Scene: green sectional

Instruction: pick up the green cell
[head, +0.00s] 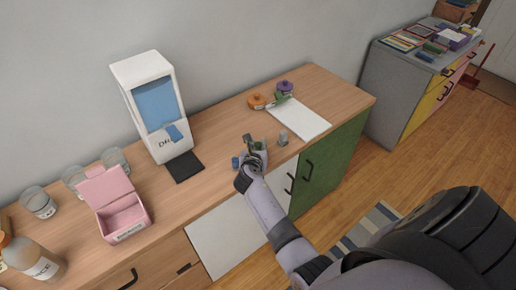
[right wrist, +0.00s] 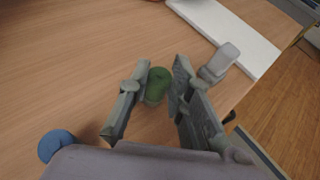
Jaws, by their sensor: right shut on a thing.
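The green cell (right wrist: 157,84) is a short, dark green cylinder in the right wrist view. It sits between the two fingers of my right gripper (right wrist: 160,78), which is shut on it, over the wooden counter. In the head view my right gripper (head: 255,150) is low at the counter's front part and mostly hides the cell. I cannot tell whether the cell still touches the counter. My left gripper is not in view.
A blue cell (right wrist: 57,145) stands left of my gripper, and a grey cell (right wrist: 219,62) stands close on its right. A white board (head: 299,118) lies beyond. A dispenser (head: 152,108) and a pink box (head: 116,203) stand to the left.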

